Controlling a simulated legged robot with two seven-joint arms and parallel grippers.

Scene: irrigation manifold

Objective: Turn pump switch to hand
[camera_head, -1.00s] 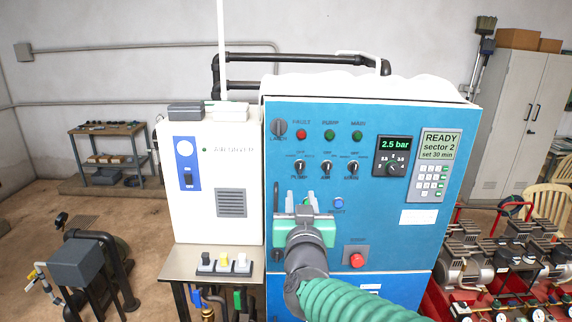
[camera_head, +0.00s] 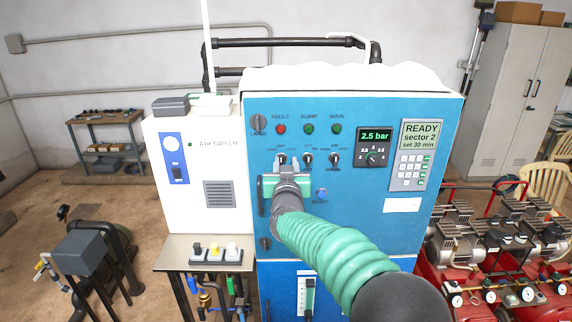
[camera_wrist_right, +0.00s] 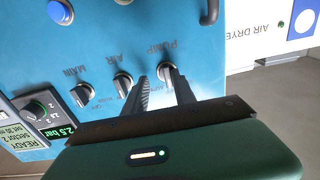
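The pump switch is a small dark rotary knob on the blue cabinet's front. It shows in the right wrist view (camera_wrist_right: 164,71) under the upside-down PUMP label. Its pointer direction is hard to read, as a finger partly covers it. My right gripper (camera_head: 294,169) is in front of the cabinet at the row of switches. In the right wrist view its two fingers (camera_wrist_right: 158,76) are apart, one close against the pump switch, the other between it and the air switch (camera_wrist_right: 123,84). I cannot tell whether either finger touches the knob. My left gripper is not in view.
The main switch (camera_head: 334,159) is right of the air switch. A blue reset button (camera_head: 321,193) sits below. A pressure display (camera_head: 375,136) and keypad panel (camera_head: 416,150) are to the right. A white air dryer (camera_head: 197,175) stands left, behind a small metal table (camera_head: 180,254).

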